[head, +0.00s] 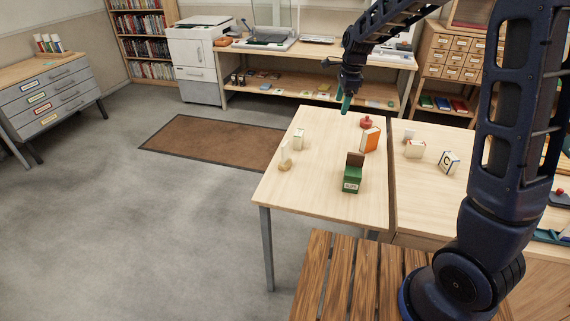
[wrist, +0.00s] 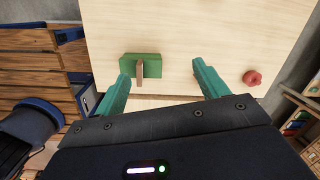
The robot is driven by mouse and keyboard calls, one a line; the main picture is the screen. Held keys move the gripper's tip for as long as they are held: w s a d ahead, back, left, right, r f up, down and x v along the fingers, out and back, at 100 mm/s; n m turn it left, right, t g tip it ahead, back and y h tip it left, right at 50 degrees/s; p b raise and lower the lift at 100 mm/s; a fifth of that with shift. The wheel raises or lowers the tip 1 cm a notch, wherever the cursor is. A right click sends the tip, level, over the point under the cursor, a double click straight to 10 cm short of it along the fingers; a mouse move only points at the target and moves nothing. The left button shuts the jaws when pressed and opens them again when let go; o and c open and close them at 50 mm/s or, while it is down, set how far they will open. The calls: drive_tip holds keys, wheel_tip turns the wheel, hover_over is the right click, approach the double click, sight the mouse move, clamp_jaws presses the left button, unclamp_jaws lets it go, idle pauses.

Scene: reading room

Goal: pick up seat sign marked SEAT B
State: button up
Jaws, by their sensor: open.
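I cannot read SEAT B on anything. A small cream upright piece (head: 298,138) stands near the left edge of the near-left table (head: 322,203), with a pale upright piece (head: 285,152) in front of it. A white block with a dark round mark (head: 449,161) and a cream piece with a brown side (head: 414,149) stand on the right table; their lettering is too small to tell. My gripper (head: 345,104) is open and empty above the far part of the left table. Its teal fingers also show in the wrist view (wrist: 160,71), apart, with the table below.
A green block (head: 352,179) with a brown upright piece stands mid-table and shows in the wrist view (wrist: 151,66). An orange book (head: 370,140) and a red object (head: 366,122) stand beyond it. A slatted wooden surface (head: 325,275) is nearest. The table's front left is clear.

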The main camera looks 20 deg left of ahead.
drive_tip(key=a+f+m, duration=0.2)
drive_tip(key=a+f, duration=0.4)
drive_tip(key=a, duration=0.4)
drive_tip(key=m+h, duration=0.1)
drive_tip(key=m, duration=0.2)
hover_over(286, 143)
wheel_tip(286, 143, down, 8)
drive_tip(key=shift+w+d+f, duration=0.1)
drive_tip(key=shift+w, duration=0.05)
wheel_tip(286, 143, down, 5)
drive_tip(key=shift+f, duration=0.2)
drive_tip(key=shift+s+a+f, duration=0.15)
drive_tip(key=shift+f, duration=1.2)
drive_tip(key=shift+s+a+f, duration=0.1)
drive_tip(key=shift+f, duration=1.2)
drive_tip(key=c, duration=1.4)
